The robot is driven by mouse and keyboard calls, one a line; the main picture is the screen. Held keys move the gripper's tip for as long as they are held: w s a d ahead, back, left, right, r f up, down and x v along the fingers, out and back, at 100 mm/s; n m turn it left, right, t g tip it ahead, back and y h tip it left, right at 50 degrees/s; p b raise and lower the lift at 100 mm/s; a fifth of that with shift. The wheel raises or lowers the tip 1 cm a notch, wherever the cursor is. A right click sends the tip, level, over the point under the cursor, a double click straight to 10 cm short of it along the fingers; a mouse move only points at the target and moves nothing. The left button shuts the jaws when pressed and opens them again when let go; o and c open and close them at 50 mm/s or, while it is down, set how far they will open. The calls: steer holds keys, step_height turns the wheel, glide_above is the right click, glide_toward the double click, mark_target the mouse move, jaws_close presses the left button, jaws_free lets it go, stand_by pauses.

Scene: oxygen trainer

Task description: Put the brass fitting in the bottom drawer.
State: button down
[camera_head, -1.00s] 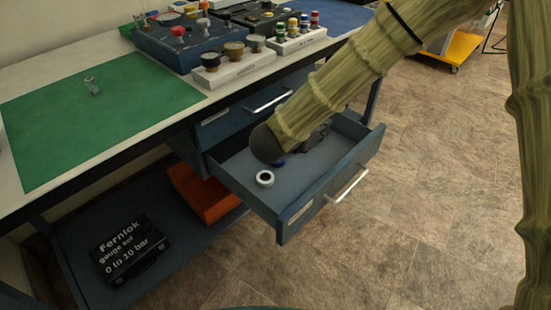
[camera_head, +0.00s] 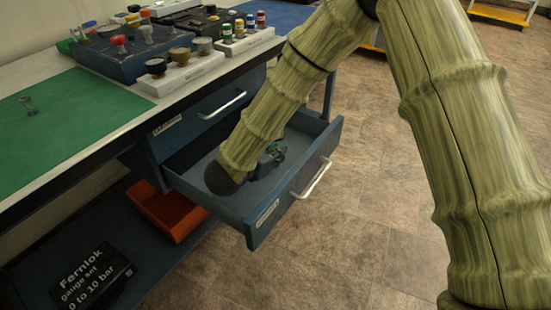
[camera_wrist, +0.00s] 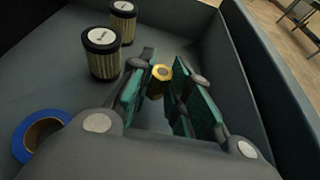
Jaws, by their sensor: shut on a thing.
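The brass fitting (camera_wrist: 158,76) is a small yellow hexagonal piece with a dark centre. In the wrist view it sits between the green pads of my gripper (camera_wrist: 160,94), which is shut on it. The bottom drawer (camera_head: 262,215) is pulled out, its blue front and bar handle facing the floor side. My gripper (camera_head: 270,157) is inside the drawer, below the rim, partly hidden by my arm in the head view. I cannot tell whether the fitting touches the drawer floor.
The drawer also holds two ribbed cylinders with dark caps (camera_wrist: 103,56) and a blue ring (camera_wrist: 39,135). The upper drawer (camera_head: 210,112) is closed. On the bench are a green mat (camera_head: 75,120) and a white block with knobs (camera_head: 185,72). An orange bin (camera_head: 167,211) is below.

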steer(key=shift+f, duration=0.8)
steer(key=shift+f, duration=0.2)
steer(key=c, duration=1.3)
jaws_free()
steer(key=shift+c, duration=0.2)
steer(key=shift+r, duration=0.15)
steer(key=shift+r, duration=0.1)
steer(key=p+v, duration=0.1)
steer(key=v, duration=1.1)
steer(key=shift+p, duration=0.4)
